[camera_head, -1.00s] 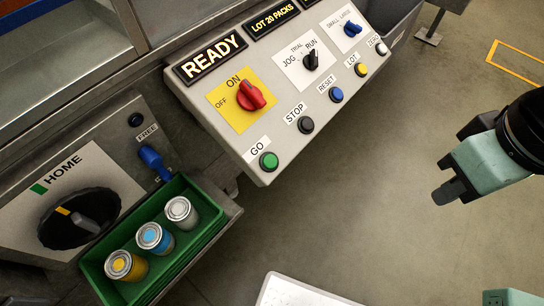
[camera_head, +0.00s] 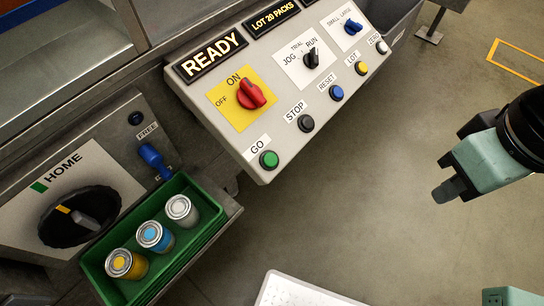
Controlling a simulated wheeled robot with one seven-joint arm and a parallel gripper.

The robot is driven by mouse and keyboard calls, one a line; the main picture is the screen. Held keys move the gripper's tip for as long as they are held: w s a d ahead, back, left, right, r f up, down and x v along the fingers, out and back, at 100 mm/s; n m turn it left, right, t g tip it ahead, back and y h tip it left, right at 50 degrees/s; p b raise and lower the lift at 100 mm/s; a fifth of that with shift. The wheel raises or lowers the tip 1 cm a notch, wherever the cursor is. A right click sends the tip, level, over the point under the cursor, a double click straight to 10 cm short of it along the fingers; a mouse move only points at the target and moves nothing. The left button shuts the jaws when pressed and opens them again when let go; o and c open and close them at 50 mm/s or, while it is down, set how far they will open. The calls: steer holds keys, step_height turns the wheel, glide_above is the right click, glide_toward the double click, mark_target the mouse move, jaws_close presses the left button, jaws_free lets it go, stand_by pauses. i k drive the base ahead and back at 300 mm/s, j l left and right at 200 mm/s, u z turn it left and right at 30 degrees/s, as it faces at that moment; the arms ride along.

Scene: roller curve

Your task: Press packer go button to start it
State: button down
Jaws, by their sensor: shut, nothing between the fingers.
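The packer's sloping grey control panel (camera_head: 238,125) stands at the top middle. Its green GO button (camera_head: 268,159) is at the near left corner, with nothing over it. The READY sign (camera_head: 211,55) is on the panel's upper left. The red switch (camera_head: 251,94) is on a yellow plate marked OFF and ON. The black mode knob (camera_head: 311,58) sits among JOG, TRIAL and RUN. My gripper (camera_head: 443,192) is at the right, shut and empty, well to the right of the GO button and apart from the panel.
Along the panel's front edge are the black STOP (camera_head: 306,123), blue RESET (camera_head: 336,93), yellow LOT (camera_head: 361,68) and ZERO (camera_head: 381,47) buttons. A green bin (camera_head: 182,273) with three cans is lower left, beside the HOME dial (camera_head: 80,218). Open floor lies between panel and gripper.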

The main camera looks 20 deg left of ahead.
mark_target(270, 159)
steer(key=k+j, duration=0.25)
steer(key=k, duration=0.15)
steer(key=k+j, duration=0.2)
steer(key=k, duration=0.25)
